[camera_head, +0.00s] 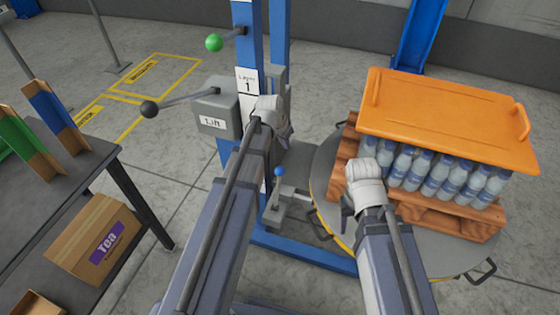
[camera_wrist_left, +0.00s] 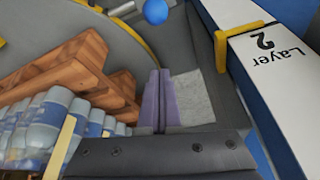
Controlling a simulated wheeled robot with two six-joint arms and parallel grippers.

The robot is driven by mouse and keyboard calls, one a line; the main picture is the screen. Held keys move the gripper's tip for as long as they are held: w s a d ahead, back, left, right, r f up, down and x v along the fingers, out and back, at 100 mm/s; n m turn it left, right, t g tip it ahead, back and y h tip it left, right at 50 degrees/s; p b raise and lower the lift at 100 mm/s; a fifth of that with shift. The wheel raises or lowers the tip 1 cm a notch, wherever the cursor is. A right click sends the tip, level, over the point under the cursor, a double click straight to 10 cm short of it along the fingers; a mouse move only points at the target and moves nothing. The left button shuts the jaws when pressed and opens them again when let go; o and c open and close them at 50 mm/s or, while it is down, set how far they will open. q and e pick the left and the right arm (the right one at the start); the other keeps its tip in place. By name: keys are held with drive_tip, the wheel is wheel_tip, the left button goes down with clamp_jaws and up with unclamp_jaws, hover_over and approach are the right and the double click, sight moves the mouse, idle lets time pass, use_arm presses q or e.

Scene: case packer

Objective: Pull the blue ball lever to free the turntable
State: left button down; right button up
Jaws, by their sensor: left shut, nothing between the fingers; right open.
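The blue ball lever (camera_head: 278,172) stands upright on a grey bracket at the foot of the blue post, beside the turntable. Its blue ball (camera_wrist_left: 155,11) shows at the top of the left wrist view. The round grey turntable (camera_head: 323,172) carries a wooden pallet of bottles. My left gripper (camera_head: 285,133) is in front of the post, above and apart from the lever. Its fingers (camera_wrist_left: 160,100) are shut and empty, with the ball beyond their tips. My right gripper (camera_head: 366,175) is open over the near left side of the pallet; its fingertips are mostly hidden.
Bottles (camera_head: 440,175) stand under an orange tray (camera_head: 445,115). A lift box (camera_head: 213,112) with a black-ball lever (camera_head: 150,108) and a green ball (camera_head: 214,42) are on the post. A dark table (camera_head: 50,190) with boxes is at left. Layer labels mark the post.

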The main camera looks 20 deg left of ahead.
use_arm(q)
drive_tip(key=shift+f, duration=0.1)
drive_tip(key=b+x, duration=1)
drive_tip(key=x, duration=0.1)
drive_tip(key=s, duration=0.2)
drive_tip(key=s+a+r, duration=0.1)
drive_tip(key=s, duration=0.1)
drive_tip(key=shift+s+p, duration=0.15)
drive_tip(key=shift+p, duration=0.15)
